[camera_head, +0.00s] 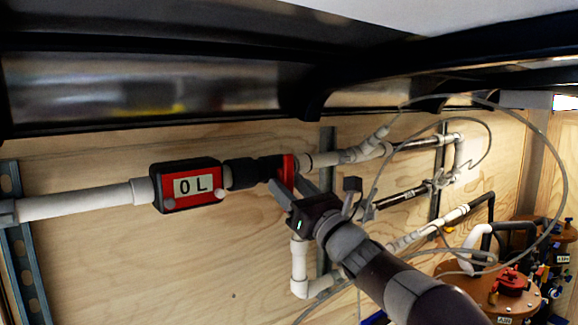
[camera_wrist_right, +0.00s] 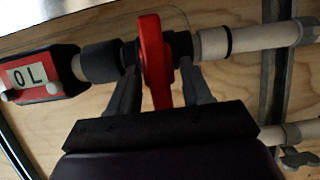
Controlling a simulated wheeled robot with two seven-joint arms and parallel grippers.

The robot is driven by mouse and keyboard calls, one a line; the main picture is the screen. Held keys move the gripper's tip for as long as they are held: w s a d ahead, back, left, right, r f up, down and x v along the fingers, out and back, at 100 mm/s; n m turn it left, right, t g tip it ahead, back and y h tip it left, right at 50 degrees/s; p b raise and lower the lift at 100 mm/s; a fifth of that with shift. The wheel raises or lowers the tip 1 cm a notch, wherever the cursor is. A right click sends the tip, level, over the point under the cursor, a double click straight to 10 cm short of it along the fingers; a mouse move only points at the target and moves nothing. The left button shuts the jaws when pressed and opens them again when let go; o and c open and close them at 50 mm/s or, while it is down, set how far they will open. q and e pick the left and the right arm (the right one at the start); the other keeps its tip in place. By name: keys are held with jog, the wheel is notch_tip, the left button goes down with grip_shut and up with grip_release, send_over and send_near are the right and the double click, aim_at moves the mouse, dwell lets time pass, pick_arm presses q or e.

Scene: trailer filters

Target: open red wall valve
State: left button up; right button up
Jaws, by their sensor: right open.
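The red valve handle (camera_head: 288,171) sits on the black valve body (camera_head: 262,168) in the white wall pipe. In the right wrist view the red handle (camera_wrist_right: 154,62) stands across the pipe and reaches down between the fingers. My right gripper (camera_head: 289,187) is at the handle. Its two fingers (camera_wrist_right: 160,85) are open, one on each side of the handle, with a gap visible on the left side; on the right side I cannot tell whether it touches. The gripper partly hides the handle's lower part in the head view. My left gripper is not in view.
A red flow meter (camera_head: 190,186) reading "0 L" sits on the pipe to the left. A thin grey hose (camera_head: 368,200) loops beside my right arm. Brown filter tanks (camera_head: 490,292) stand at the lower right. The plywood wall (camera_head: 190,270) below the meter is clear.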

jog(key=shift+w+a+r, duration=0.1)
jog(key=shift+w+a, duration=0.15)
jog(key=shift+a, duration=0.15)
jog(key=shift+d, duration=0.15)
jog(key=shift+c, duration=1.2)
grip_shut()
jog(key=shift+b, duration=0.4)
jog(key=m+b, duration=0.1)
jog(key=b, duration=0.1)
jog(key=m+h+b, duration=0.1)
jog(key=m+b, duration=0.1)
jog(key=m+t+h+b, duration=0.1)
jog(key=b, duration=0.1)
jog(key=shift+s+a+f+m, duration=0.25)
jog(key=shift+a+m, duration=0.1)
jog(key=shift+m, duration=0.05)
jog(key=shift+s+a+r+m+h+b, duration=0.15)
jog(key=shift+m+h+b, duration=0.35)
jog(key=shift+m, duration=0.4)
jog(key=shift+a+r+m+h+b, duration=0.1)
jog(key=shift+r+m+h+b, duration=0.1)
jog(key=shift+m+h+b, duration=0.5)
jog(key=shift+s+a+r+m+h+b, duration=0.15)
jog(key=shift+m+h, duration=0.25)
jog(key=shift+m, duration=0.7)
jog(key=shift+w+d, duration=0.1)
